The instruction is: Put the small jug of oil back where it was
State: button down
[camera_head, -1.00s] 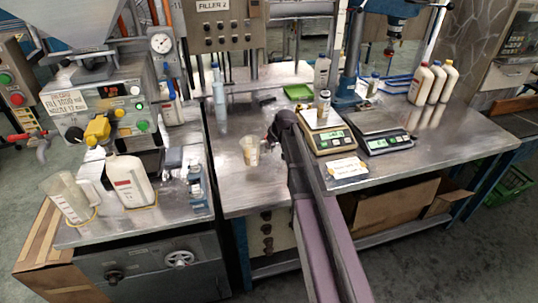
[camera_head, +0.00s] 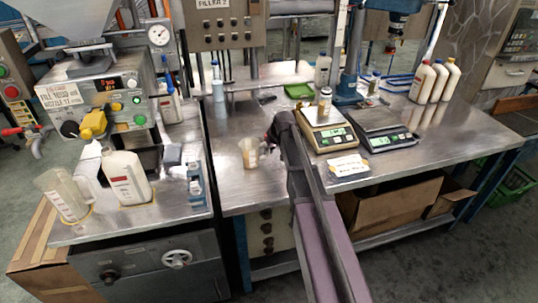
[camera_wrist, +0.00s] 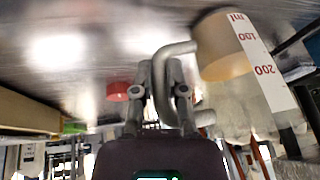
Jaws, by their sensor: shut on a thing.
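The small jug (camera_head: 250,153) is clear, with a little amber oil, and stands upright over the left part of the middle bench. My gripper (camera_head: 271,141) is at its right side. In the wrist view, which is upside down, my gripper (camera_wrist: 165,85) is shut on the jug's handle. The small jug (camera_wrist: 222,50) there shows a white strip with red 100 and 200 ml marks. I cannot tell whether its base touches the bench.
A larger clear jug (camera_head: 62,196) and a white bottle (camera_head: 125,178) stand on the left table. Two scales, one at the left (camera_head: 327,136) and one at the right (camera_head: 388,139), and a card (camera_head: 348,166) lie right of my arm. The steel bench (camera_head: 245,190) is clear in front of the small jug.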

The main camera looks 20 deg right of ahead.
jog(key=shift+f, duration=0.25)
jog(key=c, duration=0.7)
grip_release()
jog(key=shift+r, duration=0.15)
jog(key=p+v, duration=1.1)
jog(key=v, duration=0.1)
dwell(0.8)
jog(key=s+a+g, duration=0.1)
jog(key=s+a, duration=0.2)
jog(key=s, duration=0.5)
jog(key=s+a+f+m+g+h, duration=0.1)
jog(key=s+a, duration=0.2)
jog(key=s, duration=0.5)
jog(key=s+a+m+g+h, duration=0.1)
jog(key=s+a+g, duration=0.1)
jog(key=s, duration=0.6)
jog(key=shift+s+a+f, duration=0.15)
jog(key=shift+s+a, duration=0.05)
jog(key=shift+a, duration=0.2)
jog(key=shift+s+a+f, duration=0.1)
jog(key=shift+s+a, duration=0.05)
jog(key=shift+a, duration=0.25)
